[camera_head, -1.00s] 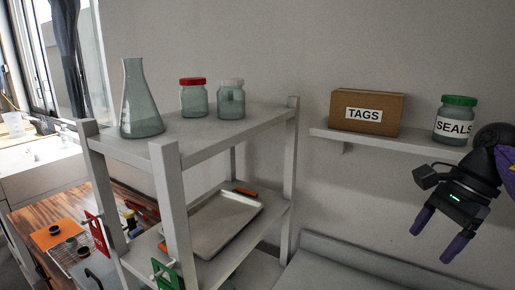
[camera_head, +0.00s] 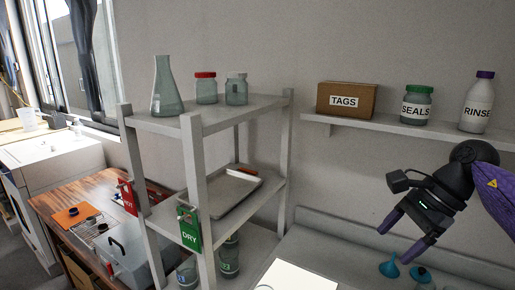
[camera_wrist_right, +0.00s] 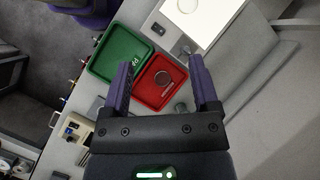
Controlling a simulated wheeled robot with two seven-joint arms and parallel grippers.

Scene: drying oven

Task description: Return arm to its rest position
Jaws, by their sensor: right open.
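My right gripper (camera_head: 402,238) is at the right of the head view, in front of the wall and below the wall shelf. Its two purple fingers are apart and nothing is between them. In the right wrist view the open fingers (camera_wrist_right: 163,85) point down over a bench, high above a red tray (camera_wrist_right: 161,82) and a green tray (camera_wrist_right: 121,53). My left gripper is in neither view.
A grey rack (camera_head: 195,165) stands mid-view with a flask (camera_head: 167,90) and two jars on top. A wall shelf (camera_head: 400,130) holds a TAGS box (camera_head: 346,99), SEALS jar (camera_head: 416,106) and RINSE bottle (camera_head: 477,103). Blue funnels (camera_head: 389,267) stand below my right gripper.

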